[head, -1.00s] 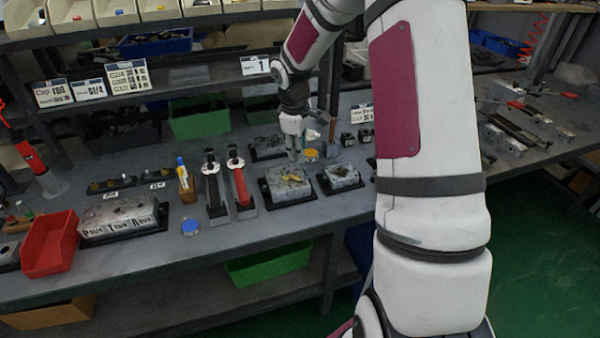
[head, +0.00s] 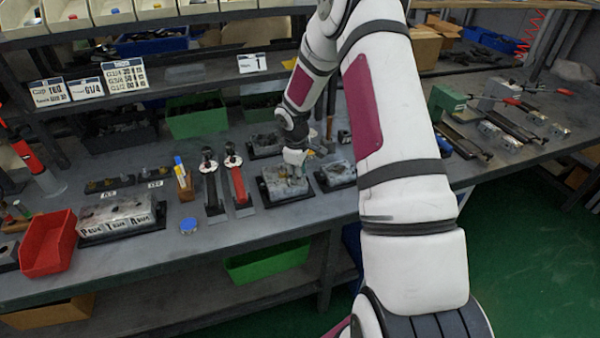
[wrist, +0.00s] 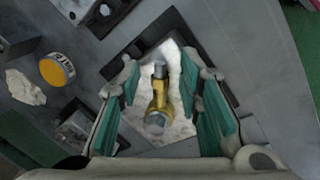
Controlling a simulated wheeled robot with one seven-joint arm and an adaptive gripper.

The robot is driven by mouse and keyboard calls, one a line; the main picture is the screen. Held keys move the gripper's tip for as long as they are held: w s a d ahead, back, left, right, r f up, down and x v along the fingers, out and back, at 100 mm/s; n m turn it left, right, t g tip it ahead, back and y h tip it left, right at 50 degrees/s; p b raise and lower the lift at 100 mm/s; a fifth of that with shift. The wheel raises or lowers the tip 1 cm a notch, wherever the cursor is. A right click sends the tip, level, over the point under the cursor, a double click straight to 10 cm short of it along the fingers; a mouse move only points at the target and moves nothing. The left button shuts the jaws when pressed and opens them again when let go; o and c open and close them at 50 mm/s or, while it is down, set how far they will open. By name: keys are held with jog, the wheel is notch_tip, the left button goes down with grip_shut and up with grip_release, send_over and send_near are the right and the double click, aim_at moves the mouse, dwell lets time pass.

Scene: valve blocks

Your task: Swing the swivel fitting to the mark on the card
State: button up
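The swivel fitting (wrist: 159,92) is a brass-yellow piece with grey metal ends, on top of a pale worn block (wrist: 178,128) in the wrist view. My gripper (wrist: 160,84) is open, its teal-padded fingers on either side of the fitting with visible gaps. In the head view my gripper (head: 296,176) is down at the block (head: 273,186) and largely hides the fitting. Small cards stand on the shelf, one reading "1" (head: 252,63) and one with several lines of text (head: 124,75). I cannot make out which card bears the mark.
A second block (head: 338,174) stands close to the right. In the wrist view a yellow-topped round tin (wrist: 57,69) and a pale lump (wrist: 25,87) lie left. The front bench strip is mostly clear.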

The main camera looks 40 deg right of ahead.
grip_shut()
